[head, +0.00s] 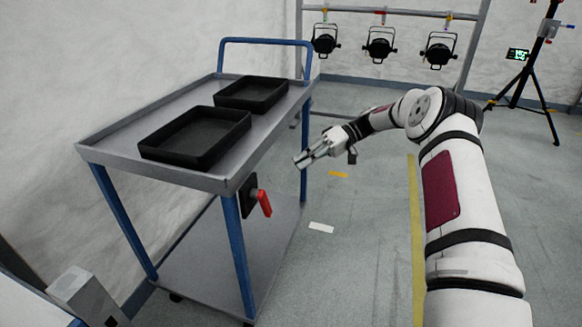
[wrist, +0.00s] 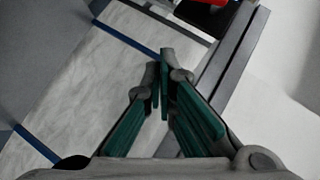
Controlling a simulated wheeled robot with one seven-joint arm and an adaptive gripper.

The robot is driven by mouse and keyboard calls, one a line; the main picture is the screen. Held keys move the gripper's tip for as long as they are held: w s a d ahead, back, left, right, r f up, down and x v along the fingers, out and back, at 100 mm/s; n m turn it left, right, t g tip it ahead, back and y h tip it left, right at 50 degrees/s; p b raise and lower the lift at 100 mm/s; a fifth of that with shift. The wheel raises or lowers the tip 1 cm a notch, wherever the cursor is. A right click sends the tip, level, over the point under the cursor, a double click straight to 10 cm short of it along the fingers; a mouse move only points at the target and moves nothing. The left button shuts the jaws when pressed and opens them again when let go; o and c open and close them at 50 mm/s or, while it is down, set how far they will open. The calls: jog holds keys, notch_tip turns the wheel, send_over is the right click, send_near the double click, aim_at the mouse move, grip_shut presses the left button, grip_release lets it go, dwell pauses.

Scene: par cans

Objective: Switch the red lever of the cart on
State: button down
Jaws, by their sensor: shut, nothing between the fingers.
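The cart (head: 215,178) is grey with blue legs and a blue handle, and stands left of centre in the head view. Its red lever (head: 264,203) sits on a black box (head: 248,196) below the top shelf, near the front leg, and slants downward. My gripper (head: 298,163) is beside the cart, to the right of and above the lever, apart from it. Its fingers are shut and empty. In the wrist view, the gripper (wrist: 162,55) has green-padded fingers together, and the red lever (wrist: 212,2) shows partly at the top edge.
Two black trays (head: 195,137) (head: 251,93) rest on the cart's top. Black par cans (head: 379,45) hang from a frame behind. A tripod (head: 525,85) stands at the back right.

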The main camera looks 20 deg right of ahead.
jog(key=shift+f+v, duration=0.2)
jog(key=shift+v, duration=1.35)
